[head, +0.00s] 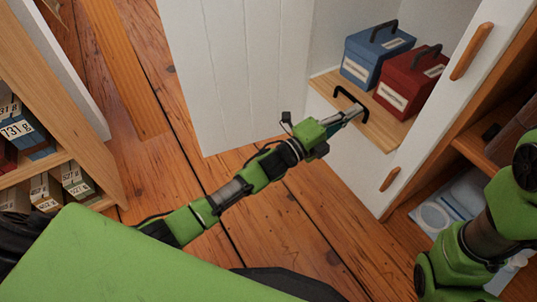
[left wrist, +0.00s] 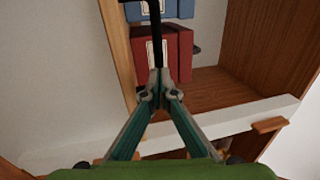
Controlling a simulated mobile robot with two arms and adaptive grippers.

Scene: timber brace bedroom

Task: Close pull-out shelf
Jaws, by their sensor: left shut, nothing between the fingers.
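The pull-out shelf (head: 391,136) is a light wooden board in a white cabinet, sticking out a little at its front. A black handle (head: 350,97) stands at its front edge; a black bar also shows in the left wrist view (left wrist: 156,14). A blue box (head: 372,55) and a red box (head: 408,82) rest on the shelf, each with a label and dark handle. My left gripper (head: 358,112) is shut and empty, its tips at the shelf's front beside the black handle; I cannot tell whether they touch. In the left wrist view the closed tips (left wrist: 158,93) point toward the red box (left wrist: 162,55).
A white door (head: 235,75) stands open left of the shelf. A white panel with wooden pulls (head: 471,51) is on the right. A wooden bookcase (head: 95,165) stands at far left. Wooden floor (head: 290,220) is clear below my left arm. My right arm (head: 480,245) is at the right edge.

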